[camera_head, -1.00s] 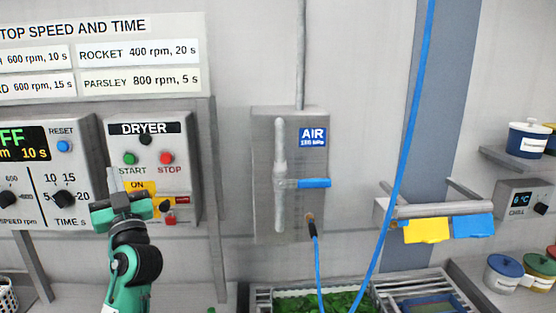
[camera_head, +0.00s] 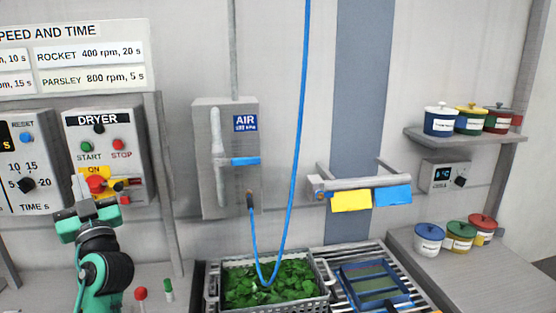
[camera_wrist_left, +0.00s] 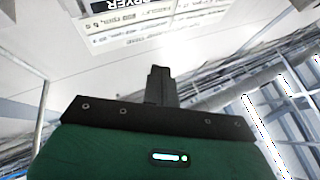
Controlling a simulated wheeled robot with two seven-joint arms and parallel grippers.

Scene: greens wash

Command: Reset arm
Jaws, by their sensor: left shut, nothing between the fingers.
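My left gripper (camera_head: 84,190) is shut and empty. It is raised in front of the dryer panel (camera_head: 100,155), at its lower left, with the fingers pointing up; I cannot tell whether it touches the panel. The panel has a green START button (camera_head: 86,146), a red STOP button (camera_head: 118,144) and a red knob (camera_head: 96,184) on a yellow ON plate, partly close behind my fingers. In the left wrist view the closed fingers (camera_wrist_left: 158,85) show, with the dryer label (camera_wrist_left: 115,5) upside down at the top. My right gripper is not in view.
A crate of greens (camera_head: 220,300) stands on the counter, with a blue hose hanging over it. A blue frame (camera_head: 347,293) lies on the rack beside it. The air box (camera_head: 210,185) is on the wall. Lidded pots (camera_head: 429,236) stand at the right.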

